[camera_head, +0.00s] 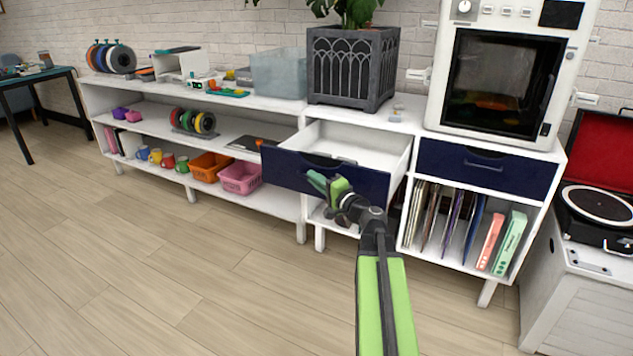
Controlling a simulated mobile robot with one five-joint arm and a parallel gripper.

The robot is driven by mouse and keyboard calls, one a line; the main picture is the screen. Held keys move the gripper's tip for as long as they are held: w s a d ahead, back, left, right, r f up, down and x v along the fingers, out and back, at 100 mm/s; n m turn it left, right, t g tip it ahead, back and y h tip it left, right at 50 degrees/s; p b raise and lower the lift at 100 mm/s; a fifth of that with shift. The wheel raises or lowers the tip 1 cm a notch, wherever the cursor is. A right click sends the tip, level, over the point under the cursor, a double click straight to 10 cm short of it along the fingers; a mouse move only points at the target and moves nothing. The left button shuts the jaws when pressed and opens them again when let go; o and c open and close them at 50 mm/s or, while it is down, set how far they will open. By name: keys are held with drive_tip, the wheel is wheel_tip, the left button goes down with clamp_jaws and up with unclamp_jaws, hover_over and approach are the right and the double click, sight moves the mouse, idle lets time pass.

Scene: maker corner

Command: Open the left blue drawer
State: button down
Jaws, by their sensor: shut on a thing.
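The left blue drawer (285,172) is pulled well out from the white cabinet, and its white inside shows from above. It looks empty apart from a small dark cut-out at the front edge. My green arm reaches up from below and hides part of the front's right side. The right blue drawer (487,167) is closed, with a dark handle cut-out at its top.
A planter (351,68) and a white printer-like machine (497,75) stand on the cabinet top. Shelves on the left hold spools, mugs, an orange basket (209,166) and a pink basket (239,177). A record player (598,203) is at the right. The wooden floor in front is clear.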

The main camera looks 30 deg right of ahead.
drive_tip(key=shift+a+r, duration=0.1)
drive_tip(key=shift+a, duration=0.85)
drive_tip(key=c, duration=1.5)
unclamp_jaws()
